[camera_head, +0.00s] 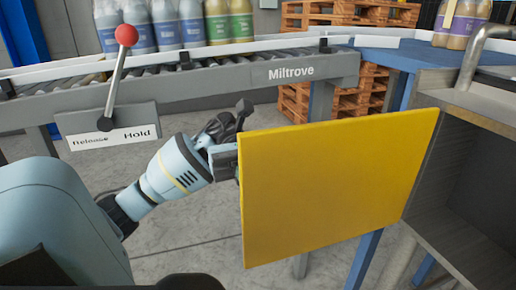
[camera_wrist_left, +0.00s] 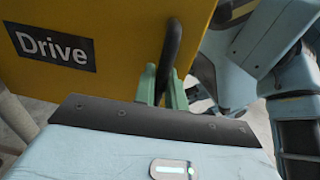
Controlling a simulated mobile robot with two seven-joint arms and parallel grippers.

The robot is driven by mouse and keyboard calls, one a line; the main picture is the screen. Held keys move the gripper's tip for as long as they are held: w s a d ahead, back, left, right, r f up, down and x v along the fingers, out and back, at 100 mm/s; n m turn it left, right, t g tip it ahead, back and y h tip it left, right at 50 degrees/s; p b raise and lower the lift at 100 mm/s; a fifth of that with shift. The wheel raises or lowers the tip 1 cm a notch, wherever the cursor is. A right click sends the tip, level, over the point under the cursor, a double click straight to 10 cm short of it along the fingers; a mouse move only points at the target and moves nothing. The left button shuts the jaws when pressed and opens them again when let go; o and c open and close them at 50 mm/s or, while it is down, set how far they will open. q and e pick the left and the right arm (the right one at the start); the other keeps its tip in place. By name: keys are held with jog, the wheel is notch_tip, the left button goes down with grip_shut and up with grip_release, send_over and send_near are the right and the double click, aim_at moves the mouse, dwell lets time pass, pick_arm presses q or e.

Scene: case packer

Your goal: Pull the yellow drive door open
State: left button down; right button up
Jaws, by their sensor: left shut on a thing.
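The yellow drive door (camera_head: 335,185) stands swung out from the grey cabinet (camera_head: 468,165), hinged on its right side, with the cabinet's interior showing. In the left wrist view the door's other face (camera_wrist_left: 105,15) carries a black "Drive" label (camera_wrist_left: 52,47) and a dark curved handle (camera_wrist_left: 172,45). My left gripper (camera_wrist_left: 163,88) is shut on this handle, its green fingers on either side of the bar. In the head view my left gripper (camera_head: 222,160) is at the door's left edge, its fingertips hidden behind the door. My right gripper is not in view.
A conveyor (camera_head: 230,75) labelled Miltrove carries several bottles (camera_head: 190,24) behind the door. A red-knobbed lever (camera_head: 126,35) rises from a Release/Hold plate (camera_head: 110,127) at left. Wooden pallets (camera_head: 345,97) stand behind. Open floor (camera_head: 190,235) lies left of the door.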

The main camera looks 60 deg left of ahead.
pick_arm(q)
jog(key=shift+a, duration=0.1)
dwell(0.4)
jog(key=c, duration=1.5)
grip_release()
jog(key=shift+c, duration=0.2)
jog(key=b+v, duration=0.3)
jog(key=v, duration=0.4)
jog(key=shift+a, duration=0.4)
jog(key=shift+w, duration=0.15)
